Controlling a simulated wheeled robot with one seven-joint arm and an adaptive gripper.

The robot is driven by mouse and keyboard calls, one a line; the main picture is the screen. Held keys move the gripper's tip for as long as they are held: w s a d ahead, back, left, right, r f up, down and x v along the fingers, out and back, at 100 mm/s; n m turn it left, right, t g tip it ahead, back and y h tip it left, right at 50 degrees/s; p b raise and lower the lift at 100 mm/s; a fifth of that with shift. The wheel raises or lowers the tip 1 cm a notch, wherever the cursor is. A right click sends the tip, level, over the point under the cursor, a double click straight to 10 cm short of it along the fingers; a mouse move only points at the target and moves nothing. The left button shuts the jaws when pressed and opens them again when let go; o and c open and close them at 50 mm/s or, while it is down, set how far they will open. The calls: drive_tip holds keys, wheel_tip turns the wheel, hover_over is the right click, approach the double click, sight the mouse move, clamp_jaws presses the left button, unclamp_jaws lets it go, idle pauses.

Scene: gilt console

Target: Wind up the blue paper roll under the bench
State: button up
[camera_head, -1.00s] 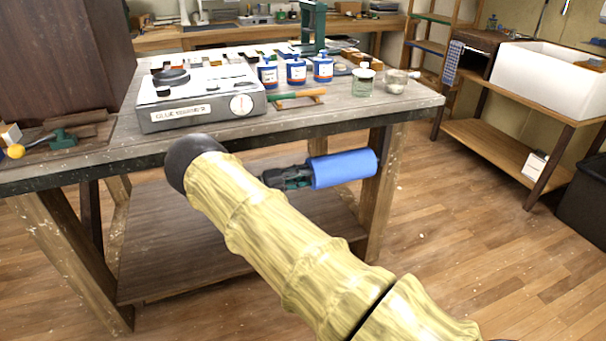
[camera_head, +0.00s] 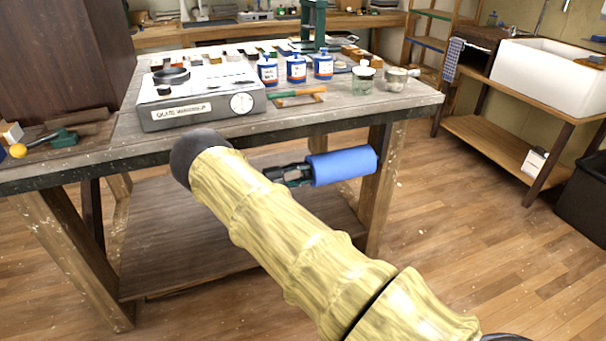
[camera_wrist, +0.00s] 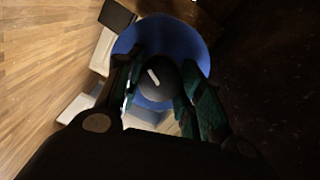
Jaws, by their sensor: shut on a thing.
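The blue paper roll (camera_head: 343,166) hangs under the right part of the bench top (camera_head: 350,114), its axis running roughly left to right. In the wrist view the roll (camera_wrist: 198,46) shows end-on as a blue disc with a dark round knob (camera_wrist: 160,80) at its centre. The knob carries a short pale mark. My gripper (camera_head: 292,175) is at the left end of the roll. In the wrist view its two green-padded fingers (camera_wrist: 158,92) lie on either side of the knob and are shut on it. My arm hides part of the bench's underside.
A grey glue warmer (camera_head: 200,101), blue-and-white cans (camera_head: 296,69) and a glass jar (camera_head: 363,82) stand on the bench top. A lower shelf (camera_head: 160,240) lies below. The bench's right leg (camera_head: 382,190) stands close to the roll. Open floor (camera_head: 450,240) lies to the right.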

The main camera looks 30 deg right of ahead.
drive_tip(key=shift+w, duration=0.1)
drive_tip(key=o, duration=1)
drive_tip(key=shift+a, duration=0.1)
drive_tip(key=v, duration=1.1)
drive_tip(key=shift+a+f, duration=0.1)
drive_tip(key=shift+a, duration=0.3)
